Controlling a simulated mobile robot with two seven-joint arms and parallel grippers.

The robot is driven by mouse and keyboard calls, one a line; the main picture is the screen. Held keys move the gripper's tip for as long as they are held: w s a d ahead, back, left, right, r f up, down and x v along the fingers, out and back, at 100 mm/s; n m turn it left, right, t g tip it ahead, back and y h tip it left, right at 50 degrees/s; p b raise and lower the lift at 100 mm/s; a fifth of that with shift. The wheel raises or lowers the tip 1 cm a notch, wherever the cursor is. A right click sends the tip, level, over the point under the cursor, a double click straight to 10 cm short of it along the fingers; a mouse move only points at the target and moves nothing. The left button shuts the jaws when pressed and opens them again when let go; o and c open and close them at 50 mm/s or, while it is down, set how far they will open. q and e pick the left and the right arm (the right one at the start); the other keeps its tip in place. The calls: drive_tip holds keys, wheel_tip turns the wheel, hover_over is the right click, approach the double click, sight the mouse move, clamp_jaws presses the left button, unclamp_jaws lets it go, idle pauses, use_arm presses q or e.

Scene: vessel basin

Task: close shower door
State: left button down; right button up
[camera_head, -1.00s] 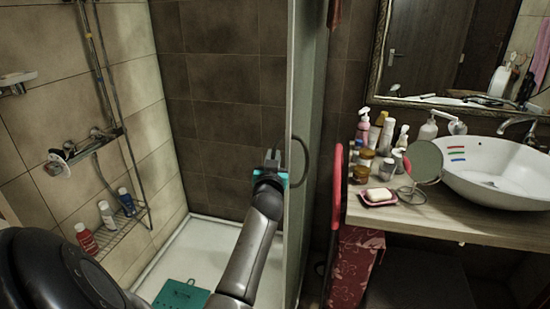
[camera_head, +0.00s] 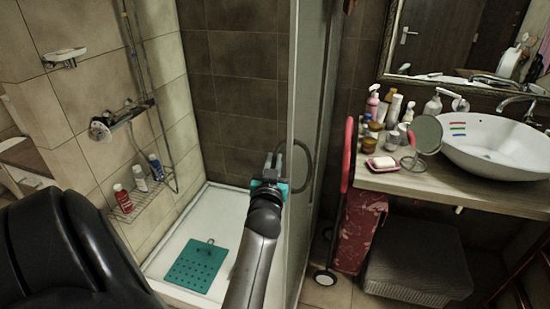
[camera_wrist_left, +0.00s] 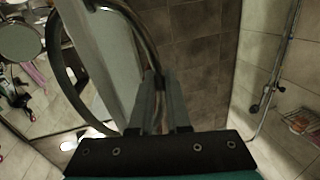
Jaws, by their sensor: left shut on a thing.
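The shower door (camera_head: 311,120) is a glass panel seen nearly edge-on in the middle of the head view. It stands open beside the shower's white tray floor (camera_head: 208,215). A dark curved door handle (camera_head: 309,165) sticks out on the door's right side. My left gripper (camera_head: 273,166) is on the door's left side, shut on the door handle. In the left wrist view, the fingers (camera_wrist_left: 160,103) close around the end of a metal handle bar, and the handle's other, curved half (camera_wrist_left: 53,75) shows beyond the door panel (camera_wrist_left: 105,55). My right gripper is out of view.
A teal mat (camera_head: 195,265) lies on the shower floor. A wire rack (camera_head: 140,205) with bottles is on the left wall. Right of the door stand a red-framed cart (camera_head: 348,155), a counter (camera_head: 450,188) with a basin, and a grey stool (camera_head: 420,262).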

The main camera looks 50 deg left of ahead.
use_arm(q)
drive_tip(key=shift+f, duration=0.1)
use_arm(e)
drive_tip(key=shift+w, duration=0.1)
use_arm(q)
drive_tip(key=c, duration=1.3)
unclamp_jaws()
drive_tip(key=o, duration=0.3)
drive_tip(key=shift+s+d, duration=0.1)
drive_tip(key=shift+s, duration=0.1)
drive_tip(key=shift+o, duration=0.5)
drive_tip(key=shift+w, duration=0.1)
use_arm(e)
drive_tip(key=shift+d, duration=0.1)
